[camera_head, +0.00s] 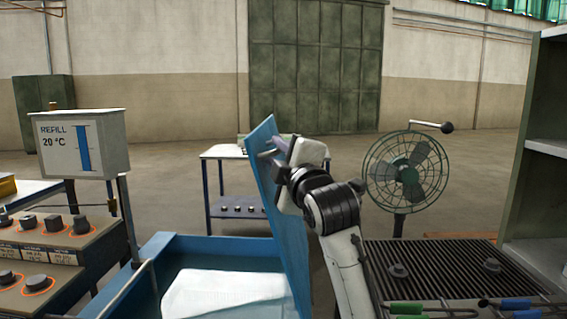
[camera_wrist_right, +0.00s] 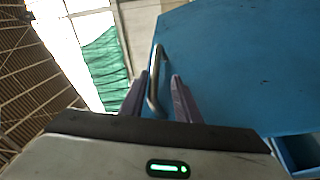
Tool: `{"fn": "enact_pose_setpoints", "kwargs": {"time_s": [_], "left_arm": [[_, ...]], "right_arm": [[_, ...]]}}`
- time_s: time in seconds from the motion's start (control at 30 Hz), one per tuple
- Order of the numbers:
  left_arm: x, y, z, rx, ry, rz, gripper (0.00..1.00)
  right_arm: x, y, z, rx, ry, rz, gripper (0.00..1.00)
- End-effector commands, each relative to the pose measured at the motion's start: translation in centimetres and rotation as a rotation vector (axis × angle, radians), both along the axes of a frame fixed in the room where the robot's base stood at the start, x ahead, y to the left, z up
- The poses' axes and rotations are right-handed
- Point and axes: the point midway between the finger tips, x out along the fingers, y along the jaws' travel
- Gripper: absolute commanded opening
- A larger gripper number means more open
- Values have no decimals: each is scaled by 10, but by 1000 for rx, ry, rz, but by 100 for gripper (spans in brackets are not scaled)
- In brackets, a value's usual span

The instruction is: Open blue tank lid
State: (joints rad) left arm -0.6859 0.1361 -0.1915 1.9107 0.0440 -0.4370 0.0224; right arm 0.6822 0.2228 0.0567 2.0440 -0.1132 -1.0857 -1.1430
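The blue tank (camera_head: 185,243) stands at the lower middle of the head view. Its blue lid (camera_head: 283,235) is raised, standing steeply on edge at the tank's right side, so the inside shows. A pale, whitish surface (camera_head: 225,293) is visible inside. My right gripper (camera_head: 275,146) is at the upper part of the lid, on its right side. In the right wrist view, the lid (camera_wrist_right: 235,65) fills the right, and its metal handle (camera_wrist_right: 153,90) lies between my two purple fingers. A gap shows beside the handle, so the fingers look open around it. My left gripper is out of view.
Control panels with knobs (camera_head: 52,225) and a "REFILL 20 °C" gauge box (camera_head: 80,143) stand at the left. A green fan (camera_head: 405,172) and a ribbed grill surface (camera_head: 430,270) are at the right, beside a shelf (camera_head: 540,150). A small table (camera_head: 222,152) stands behind the lid.

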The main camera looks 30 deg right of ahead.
Motion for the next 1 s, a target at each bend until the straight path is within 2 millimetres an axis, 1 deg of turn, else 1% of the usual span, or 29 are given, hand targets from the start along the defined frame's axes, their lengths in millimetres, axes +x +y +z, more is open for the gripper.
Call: {"fn": "enact_pose_setpoints", "kwargs": {"time_s": [0.03,0.1,0.2,0.3,0.4,0.73,1.0], "left_arm": [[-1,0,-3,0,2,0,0],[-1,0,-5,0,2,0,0],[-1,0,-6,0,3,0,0],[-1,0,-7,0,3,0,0],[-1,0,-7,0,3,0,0],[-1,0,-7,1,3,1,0],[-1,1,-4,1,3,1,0]], "right_arm": [[-10,4,-2,-2,-1,2,30],[-22,7,-3,-1,-2,3,30],[-35,11,-4,-1,0,2,30],[-42,13,-5,-1,1,2,30],[-46,14,-6,-1,2,2,30],[-47,14,-6,-1,2,2,30],[-64,19,-8,0,1,2,30]]}}
